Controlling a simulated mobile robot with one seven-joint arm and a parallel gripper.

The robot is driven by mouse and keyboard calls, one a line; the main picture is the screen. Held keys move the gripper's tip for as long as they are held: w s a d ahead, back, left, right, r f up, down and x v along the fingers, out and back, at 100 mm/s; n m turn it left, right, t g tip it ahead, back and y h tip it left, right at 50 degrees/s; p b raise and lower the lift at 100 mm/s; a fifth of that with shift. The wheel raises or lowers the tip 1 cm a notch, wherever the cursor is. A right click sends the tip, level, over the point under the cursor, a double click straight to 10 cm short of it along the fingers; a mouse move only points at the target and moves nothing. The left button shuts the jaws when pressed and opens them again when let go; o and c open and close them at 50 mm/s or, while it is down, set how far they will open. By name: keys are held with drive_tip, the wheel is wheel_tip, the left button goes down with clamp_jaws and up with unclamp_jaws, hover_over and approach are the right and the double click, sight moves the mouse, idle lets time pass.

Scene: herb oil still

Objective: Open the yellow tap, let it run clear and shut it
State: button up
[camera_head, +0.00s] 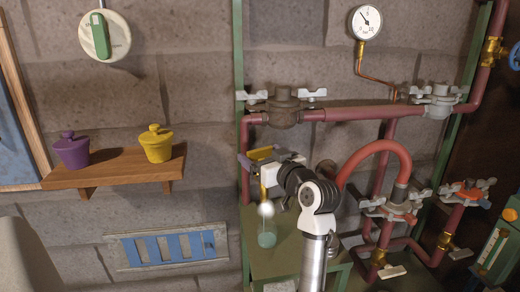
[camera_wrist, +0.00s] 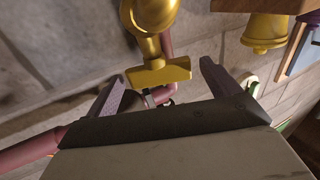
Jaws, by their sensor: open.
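The yellow tap (camera_head: 263,188) is on the pipework, partly hidden behind my gripper in the head view. In the wrist view the tap's rounded brass-yellow body (camera_wrist: 150,14) is at the top, with its flat bar handle (camera_wrist: 158,73) below. My gripper (camera_wrist: 162,72) is open, its two fingers apart on either side of the handle; I see gaps at both sides and no clear contact. In the head view my gripper (camera_head: 251,161) is at the tap's top. A glass vessel with teal contents (camera_head: 267,240) stands below the tap, with a pale round blob above it that I cannot identify.
The glass vessel stands on a green stand (camera_head: 285,262). Red pipes (camera_head: 350,114) with several valves and a pressure gauge (camera_head: 366,22) fill the right. A wooden shelf (camera_head: 112,168) at left holds a purple pot (camera_head: 72,151) and a yellow pot (camera_head: 156,146).

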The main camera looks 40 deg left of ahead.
drive_tip(key=shift+x, duration=0.9)
drive_tip(key=c, duration=0.9)
drive_tip(key=shift+a+m+t+h+p, duration=0.1)
drive_tip(key=shift+m+t+h+p, duration=0.7)
drive_tip(key=shift+m+t, duration=0.5)
drive_tip(key=shift+m+t+h+p, duration=0.55)
drive_tip(key=shift+m+t+h, duration=0.4)
drive_tip(key=shift+t, duration=0.65)
